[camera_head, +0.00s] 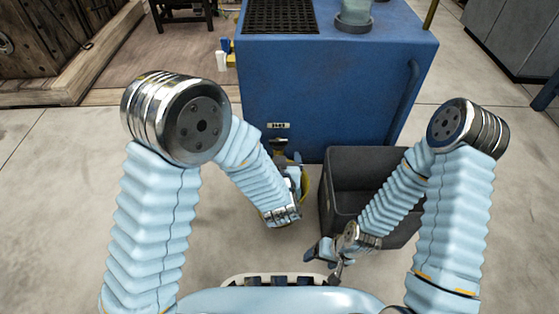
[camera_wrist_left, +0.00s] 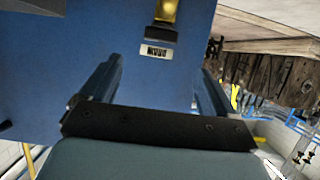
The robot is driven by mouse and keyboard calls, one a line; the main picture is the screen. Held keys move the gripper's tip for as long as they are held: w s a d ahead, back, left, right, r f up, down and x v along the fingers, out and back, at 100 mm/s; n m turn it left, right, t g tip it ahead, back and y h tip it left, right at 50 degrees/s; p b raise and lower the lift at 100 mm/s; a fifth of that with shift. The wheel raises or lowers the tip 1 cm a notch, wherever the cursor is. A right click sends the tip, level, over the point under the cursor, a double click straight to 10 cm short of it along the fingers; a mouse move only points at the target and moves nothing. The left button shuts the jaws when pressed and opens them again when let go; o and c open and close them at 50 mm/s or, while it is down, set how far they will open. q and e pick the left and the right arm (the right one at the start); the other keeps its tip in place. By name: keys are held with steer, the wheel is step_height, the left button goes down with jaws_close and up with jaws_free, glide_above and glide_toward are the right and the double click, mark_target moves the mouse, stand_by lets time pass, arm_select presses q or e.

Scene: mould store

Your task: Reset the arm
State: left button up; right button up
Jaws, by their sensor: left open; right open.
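My left gripper (camera_head: 286,158) reaches forward toward the front of the blue cabinet (camera_head: 320,85). In the left wrist view its two dark fingers (camera_wrist_left: 158,85) stand apart with nothing between them, facing the blue front and a small white label (camera_wrist_left: 156,52). My left wrist partly hides a yellow thing (camera_head: 306,188) near the cabinet's foot. My right gripper (camera_head: 325,262) is open, low beside the near left edge of the dark grey bin (camera_head: 370,158). I see nothing held in it. Both arms are bent, with elbows raised at either side.
The bin stands open on the floor, with my right forearm across it. A black grate (camera_head: 281,15) and a glass container (camera_head: 354,12) are on the cabinet top. A wooden structure (camera_head: 60,50) stands at the left. Floor (camera_head: 60,190) at the left is clear.

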arm_select(q)
steer(key=v, duration=0.2)
steer(key=shift+s+r, duration=0.15)
steer(key=shift+s, duration=0.2)
steer(key=s+a+f+g+h, duration=0.1)
steer(key=s+a+f+g, duration=0.2)
steer(key=f, duration=0.3)
steer(key=s+a+f+n+g+h, duration=0.1)
steer(key=s+a+f+g, duration=0.25)
steer(key=f, duration=0.25)
steer(key=s+a+f+g+h, duration=0.1)
steer(key=s+a+f+g, duration=0.2)
steer(key=f, duration=0.4)
steer(key=s+a+f+n+g+h, duration=0.1)
steer(key=s+a+f+g, duration=0.25)
steer(key=s, duration=0.55)
step_height(320, 180, up, 14)
steer(key=d+p, duration=0.1)
steer(key=p, duration=1.3)
steer(key=shift+w+r, duration=0.2)
steer(key=shift+w, duration=0.15)
